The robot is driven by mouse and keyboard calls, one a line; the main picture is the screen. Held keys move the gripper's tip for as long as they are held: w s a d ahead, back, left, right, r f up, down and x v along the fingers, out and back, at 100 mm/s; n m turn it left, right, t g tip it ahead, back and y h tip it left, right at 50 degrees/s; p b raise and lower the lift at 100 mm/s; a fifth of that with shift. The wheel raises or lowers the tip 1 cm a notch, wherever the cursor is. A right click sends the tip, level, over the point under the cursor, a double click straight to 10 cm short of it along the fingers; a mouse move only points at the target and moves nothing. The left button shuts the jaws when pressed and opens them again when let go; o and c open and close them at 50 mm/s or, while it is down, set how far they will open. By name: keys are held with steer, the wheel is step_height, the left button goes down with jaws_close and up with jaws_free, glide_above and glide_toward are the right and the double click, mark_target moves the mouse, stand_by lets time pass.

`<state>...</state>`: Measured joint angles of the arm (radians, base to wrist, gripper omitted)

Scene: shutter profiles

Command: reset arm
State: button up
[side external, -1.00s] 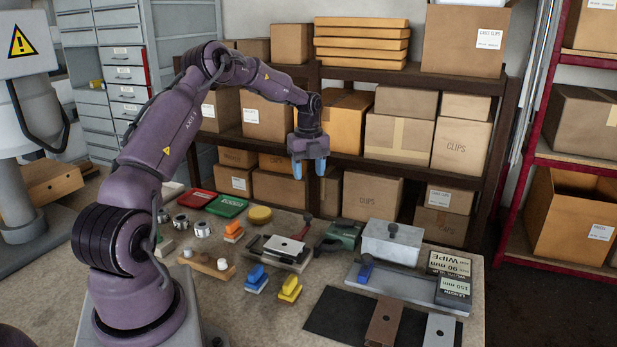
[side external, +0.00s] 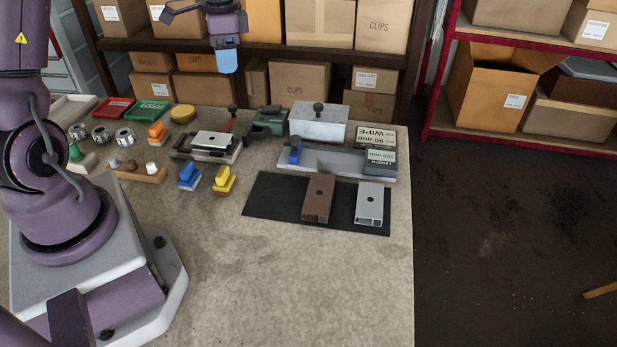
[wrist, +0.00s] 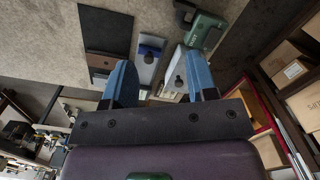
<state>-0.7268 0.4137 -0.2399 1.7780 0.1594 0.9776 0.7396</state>
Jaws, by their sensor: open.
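My gripper (side external: 227,62) hangs in the air at the back of the bench in the side view, in front of the shelf boxes, its blue fingers pointing down. In the wrist view the two blue fingers (wrist: 161,85) stand well apart with nothing between them. A brown profile (side external: 317,199) and a silver profile (side external: 369,206) lie side by side on a black mat (side external: 268,205). The mat also shows in the wrist view (wrist: 92,27). My gripper touches none of these. The upper arm is cut off by the picture edge.
Behind the profiles are a grey tray (side external: 335,164), a grey lidded block (side external: 318,126) and a green tool (side external: 268,121). Blue (side external: 189,175) and yellow (side external: 224,179) blocks stand left of the mat. The front of the bench (side external: 310,285) is clear. A loaded shelf (side external: 250,57) stands behind.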

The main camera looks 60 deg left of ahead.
steer(key=s+d+r+n+t, duration=0.2)
steer(key=s+d+r, duration=0.4)
steer(key=d, duration=0.4)
steer(key=s+d+r+n+t, duration=0.1)
steer(key=s+d+r+t, duration=0.2)
steer(key=s+d+r, duration=0.2)
steer(key=shift+s+d+r+n+t, duration=0.4)
steer(key=shift+s+d, duration=1.5)
steer(key=shift+d, duration=1.1)
